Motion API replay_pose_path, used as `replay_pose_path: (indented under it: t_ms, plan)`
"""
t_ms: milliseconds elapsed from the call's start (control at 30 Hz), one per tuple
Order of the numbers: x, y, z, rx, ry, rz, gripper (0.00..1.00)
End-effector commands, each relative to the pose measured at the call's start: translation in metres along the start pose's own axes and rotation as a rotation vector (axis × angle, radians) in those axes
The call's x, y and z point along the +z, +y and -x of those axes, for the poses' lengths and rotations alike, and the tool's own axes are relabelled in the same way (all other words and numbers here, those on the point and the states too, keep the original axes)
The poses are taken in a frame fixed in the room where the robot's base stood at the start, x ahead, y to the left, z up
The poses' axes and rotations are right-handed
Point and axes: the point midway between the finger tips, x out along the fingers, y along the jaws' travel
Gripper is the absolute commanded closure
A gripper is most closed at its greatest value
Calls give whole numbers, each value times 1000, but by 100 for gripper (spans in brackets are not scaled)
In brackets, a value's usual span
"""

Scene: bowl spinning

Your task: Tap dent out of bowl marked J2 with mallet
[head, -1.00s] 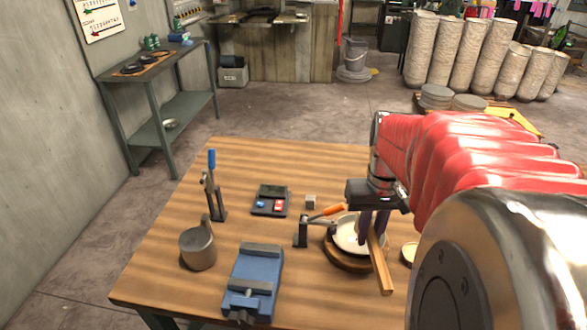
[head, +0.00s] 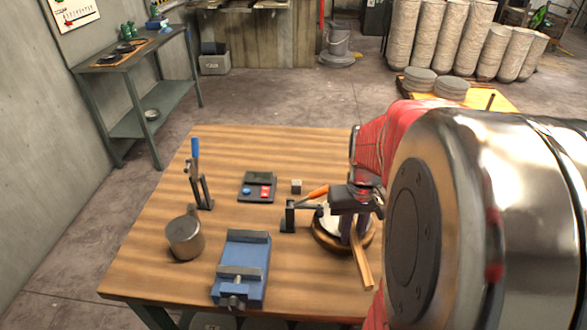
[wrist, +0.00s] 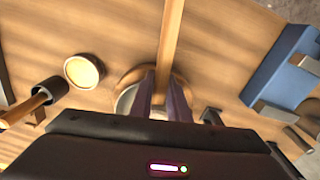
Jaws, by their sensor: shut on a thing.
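My gripper (head: 352,230) is shut on a wooden handle (head: 361,258), probably the mallet's, which slants toward the table's front. In the wrist view the handle (wrist: 170,48) runs up from between the dark fingers (wrist: 165,105); no mallet head shows. A pale metal bowl (head: 329,217) sits in a round wooden ring (head: 322,241) below my gripper. My fingers hide much of the bowl, which also shows in the wrist view (wrist: 124,102). I see no dent and no J2 mark. I cannot tell whether the held tool touches the bowl.
An orange-handled clamp (head: 312,195) stands at the bowl's left.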

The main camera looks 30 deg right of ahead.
Motion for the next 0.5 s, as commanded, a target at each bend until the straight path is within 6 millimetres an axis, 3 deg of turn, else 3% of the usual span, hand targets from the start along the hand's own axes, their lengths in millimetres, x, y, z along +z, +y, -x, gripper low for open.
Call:
replay_pose_path:
  t_ms: [500]
  plan:
    - [0,0,46,1,-1,1,100]
